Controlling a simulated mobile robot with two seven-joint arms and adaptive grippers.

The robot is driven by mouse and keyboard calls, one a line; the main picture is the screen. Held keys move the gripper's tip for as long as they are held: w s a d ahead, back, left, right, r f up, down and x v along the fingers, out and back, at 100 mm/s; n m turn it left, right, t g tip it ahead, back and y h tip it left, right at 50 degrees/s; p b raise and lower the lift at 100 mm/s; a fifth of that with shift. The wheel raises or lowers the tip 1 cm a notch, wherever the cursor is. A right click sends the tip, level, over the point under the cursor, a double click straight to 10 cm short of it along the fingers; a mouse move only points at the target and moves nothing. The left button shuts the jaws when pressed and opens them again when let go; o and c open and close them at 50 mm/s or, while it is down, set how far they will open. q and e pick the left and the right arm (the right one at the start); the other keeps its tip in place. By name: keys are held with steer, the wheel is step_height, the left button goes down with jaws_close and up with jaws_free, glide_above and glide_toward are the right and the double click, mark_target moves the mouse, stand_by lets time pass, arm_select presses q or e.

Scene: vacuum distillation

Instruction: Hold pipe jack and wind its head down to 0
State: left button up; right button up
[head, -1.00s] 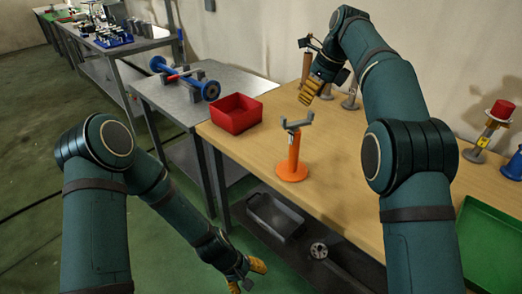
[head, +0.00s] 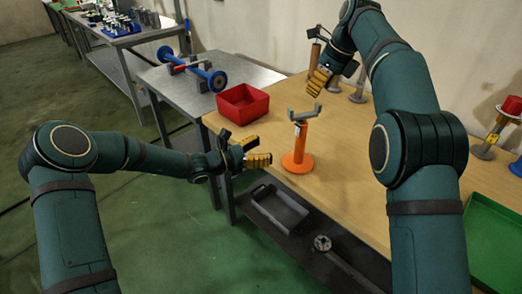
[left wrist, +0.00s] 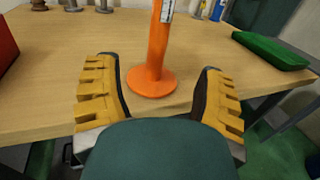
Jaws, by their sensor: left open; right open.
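The orange pipe jack (head: 299,146) stands upright on the wooden table near its front edge. Its grey forked head (head: 304,114) is on top, and a white scale label shows on its post. In the left wrist view the jack's post and round base (left wrist: 152,80) stand beyond and between my fingers, with the head out of frame. My left gripper (head: 254,152) is open and empty, left of the jack at the table's front edge, apart from it. My right gripper (head: 317,80) is open, behind and above the jack's head, not touching it.
A red bin (head: 243,104) stands left of the jack. A green tray (head: 495,235) is at the right. Other stands (head: 358,88) are along the wall side. A grey tray (head: 279,212) lies on the lower shelf. The table between jack and green tray is clear.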

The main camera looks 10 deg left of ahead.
mark_target(301, 138)
arm_select(q)
steer(key=x, duration=1.3)
steer(key=shift+w+d, duration=0.2)
steer(key=shift+d, duration=0.1)
jaws_close()
